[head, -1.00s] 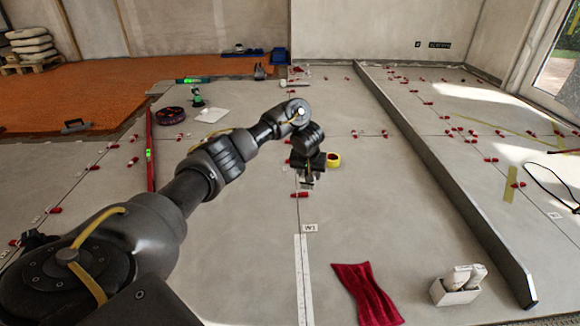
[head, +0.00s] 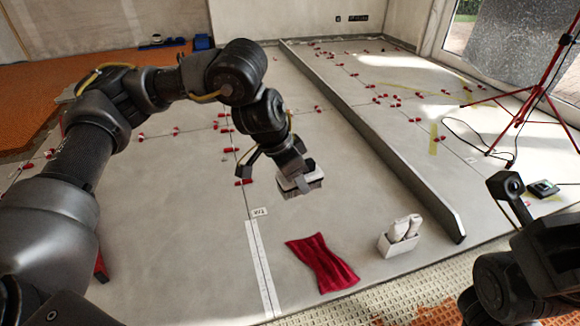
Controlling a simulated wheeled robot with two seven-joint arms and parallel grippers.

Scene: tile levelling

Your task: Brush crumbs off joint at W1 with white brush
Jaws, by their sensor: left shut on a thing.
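My left gripper (head: 292,176) is shut on the white brush (head: 301,183). The brush has a pale body with grey bristles pointing down, and it is held over bare tile. The W1 label (head: 260,211) lies on the floor to the left of and nearer than the brush. The joint (head: 246,203) runs as a thin dark line just left of the label. No crumbs can be made out at this size.
A white ruler (head: 262,268) lies along the joint. A red cloth (head: 321,264) and a white box with bottles (head: 398,240) are at the front. Red clips (head: 243,182) dot the joints. A long grey beam (head: 375,135) and a red tripod (head: 525,105) are at right.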

